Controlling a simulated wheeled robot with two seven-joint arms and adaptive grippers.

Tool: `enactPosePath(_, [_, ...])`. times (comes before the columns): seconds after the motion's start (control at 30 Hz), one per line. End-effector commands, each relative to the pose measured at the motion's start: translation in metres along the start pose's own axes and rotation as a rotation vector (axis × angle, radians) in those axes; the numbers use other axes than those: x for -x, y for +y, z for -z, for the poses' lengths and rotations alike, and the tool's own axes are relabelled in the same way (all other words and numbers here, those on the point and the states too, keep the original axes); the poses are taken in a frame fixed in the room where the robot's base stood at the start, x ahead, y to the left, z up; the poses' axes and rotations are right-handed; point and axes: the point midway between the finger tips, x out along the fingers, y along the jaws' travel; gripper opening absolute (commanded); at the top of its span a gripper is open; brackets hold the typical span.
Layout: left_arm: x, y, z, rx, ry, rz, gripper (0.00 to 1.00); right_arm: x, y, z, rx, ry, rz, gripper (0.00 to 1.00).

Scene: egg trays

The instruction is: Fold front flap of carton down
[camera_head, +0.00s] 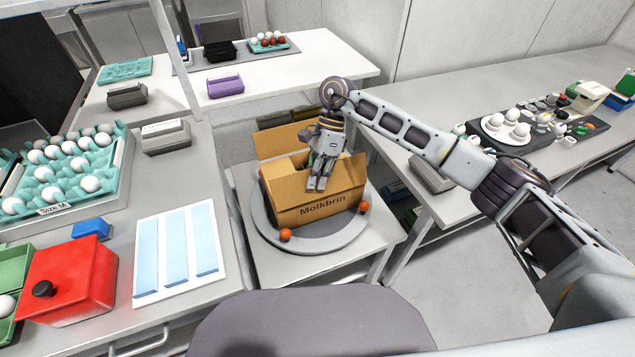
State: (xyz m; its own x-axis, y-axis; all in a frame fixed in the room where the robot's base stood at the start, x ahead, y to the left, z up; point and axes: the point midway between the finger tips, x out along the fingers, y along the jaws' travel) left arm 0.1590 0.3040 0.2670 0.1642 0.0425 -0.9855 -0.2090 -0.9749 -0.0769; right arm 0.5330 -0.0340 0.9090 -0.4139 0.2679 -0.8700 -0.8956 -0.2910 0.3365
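The cardboard carton (290,209), marked "Molkbrin" on its front, stands on a round grey turntable (270,239). Its rear flap (280,142) stands up at the back. My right gripper (317,184) points down over the carton, with its fingertips at the upper part of the front side. It hides part of the carton's top and opening, and I cannot tell whether it touches the cardboard. Its fingers look close together, but I cannot tell whether they are fully shut. My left gripper is not in view.
Two orange balls (285,234) (364,206) sit on the turntable's rim. A red box (75,278) and an egg tray (75,168) stand on the left table. The right table holds a plate (500,136) of eggs. A grey rounded shape fills the bottom middle.

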Motion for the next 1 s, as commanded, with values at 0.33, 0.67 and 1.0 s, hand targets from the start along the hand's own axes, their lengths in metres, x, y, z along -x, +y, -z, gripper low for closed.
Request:
enactPosePath(0.33, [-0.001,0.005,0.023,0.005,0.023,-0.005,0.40,0.000,-0.006,0.000,-0.034,0.000,-0.080,0.00])
enactPosePath(0.67, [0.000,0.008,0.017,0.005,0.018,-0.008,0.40,0.000,-0.007,0.000,-0.040,0.000,-0.095,0.00])
enactPosePath(1.0, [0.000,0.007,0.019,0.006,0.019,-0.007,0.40,0.000,-0.007,0.000,-0.039,0.000,-0.095,0.19])
